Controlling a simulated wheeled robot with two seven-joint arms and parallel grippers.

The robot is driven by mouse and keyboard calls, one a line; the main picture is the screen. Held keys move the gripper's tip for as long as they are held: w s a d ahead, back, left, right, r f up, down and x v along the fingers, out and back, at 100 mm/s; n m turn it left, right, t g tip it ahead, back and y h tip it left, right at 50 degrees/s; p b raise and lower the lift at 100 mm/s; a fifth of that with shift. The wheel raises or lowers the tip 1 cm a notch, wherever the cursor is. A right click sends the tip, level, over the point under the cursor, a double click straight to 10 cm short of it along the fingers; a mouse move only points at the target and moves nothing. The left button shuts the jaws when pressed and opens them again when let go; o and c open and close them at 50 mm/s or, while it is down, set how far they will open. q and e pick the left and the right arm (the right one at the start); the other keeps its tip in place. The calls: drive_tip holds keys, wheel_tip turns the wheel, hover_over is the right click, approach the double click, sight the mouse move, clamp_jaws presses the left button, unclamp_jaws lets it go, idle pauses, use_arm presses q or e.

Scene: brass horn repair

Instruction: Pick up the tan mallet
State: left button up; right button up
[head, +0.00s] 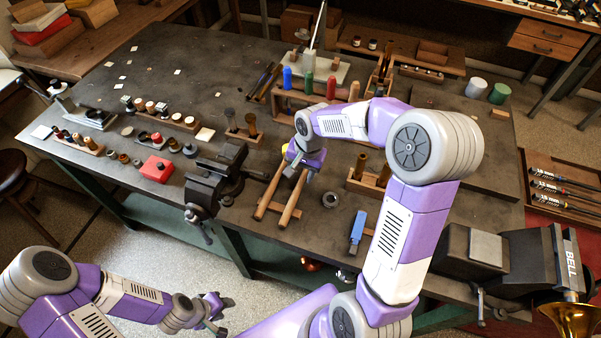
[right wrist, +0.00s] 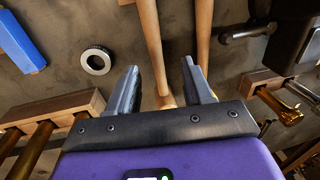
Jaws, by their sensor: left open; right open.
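Two mallets with wooden handles lie side by side on a small wooden rack on the bench. The right-hand handle (head: 291,203) and the left-hand handle (head: 267,196) both show in the head view, but my right gripper hides most of the heads, so I cannot tell which is the tan mallet. My right gripper (head: 299,172) is open above them. In the right wrist view, one handle (right wrist: 152,42) runs between its open fingers (right wrist: 161,72), and the other handle (right wrist: 203,35) passes by the right finger. My left gripper (head: 218,309) is open and empty, off the bench's front.
A black vise (head: 215,177) stands left of the mallets. A blue tool (head: 357,228) and a dark ring (head: 330,200) lie to the right. Wooden racks (head: 368,186) stand close by on the right and behind.

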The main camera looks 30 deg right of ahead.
sight(300, 183)
drive_tip(key=shift+w+f, duration=0.35)
drive_tip(key=shift+f, duration=0.25)
wheel_tip(300, 183, down, 6)
drive_tip(key=shift+b, duration=0.5)
drive_tip(key=shift+f, duration=0.55)
drive_tip(key=shift+w, duration=0.1)
clamp_jaws()
